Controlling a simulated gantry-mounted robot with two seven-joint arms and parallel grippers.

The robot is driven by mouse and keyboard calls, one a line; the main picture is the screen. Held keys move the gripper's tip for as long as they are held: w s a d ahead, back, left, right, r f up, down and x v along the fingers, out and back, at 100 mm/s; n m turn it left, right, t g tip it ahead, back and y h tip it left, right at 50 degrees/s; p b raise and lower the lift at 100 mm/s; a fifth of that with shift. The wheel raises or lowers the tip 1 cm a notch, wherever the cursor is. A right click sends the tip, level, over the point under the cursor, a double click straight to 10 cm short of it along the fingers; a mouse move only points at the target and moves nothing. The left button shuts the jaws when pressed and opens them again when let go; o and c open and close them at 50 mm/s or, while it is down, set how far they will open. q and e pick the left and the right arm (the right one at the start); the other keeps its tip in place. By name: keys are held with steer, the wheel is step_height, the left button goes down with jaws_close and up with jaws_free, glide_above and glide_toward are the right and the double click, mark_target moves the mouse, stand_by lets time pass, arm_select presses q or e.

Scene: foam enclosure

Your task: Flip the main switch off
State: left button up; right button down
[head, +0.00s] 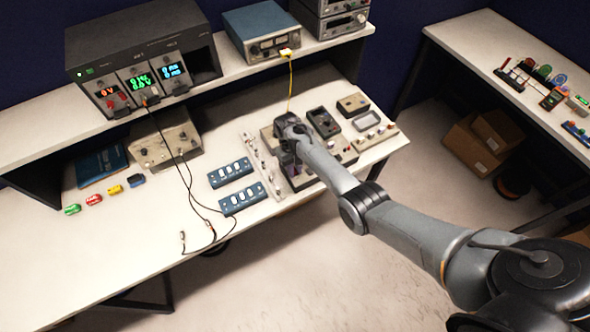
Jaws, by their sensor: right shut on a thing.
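My right gripper (290,157) is down at the cluster of small devices on the right part of the bench, its arm reaching in from the lower right. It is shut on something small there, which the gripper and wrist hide. A dark switch box (324,122) lies just beyond the gripper. A grey panel (258,163) with several small parts in a row lies just left of it. Which part is the main switch I cannot tell. My left gripper is not in view.
Two blue switch boxes (239,199) lie left of the gripper, with loose black cables beside them. A black instrument rack (140,60) and a blue instrument (262,30) stand on the shelf above. A yellow cable hangs near the gripper. The bench's left front is clear.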

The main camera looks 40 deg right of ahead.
steer(key=c, duration=1)
jaws_free()
steer(key=p+v, duration=0.6)
steer(key=v, duration=0.4)
steer(key=shift+r+p, duration=0.35)
steer(key=shift+r, duration=0.05)
steer(key=shift+d+f, duration=0.1)
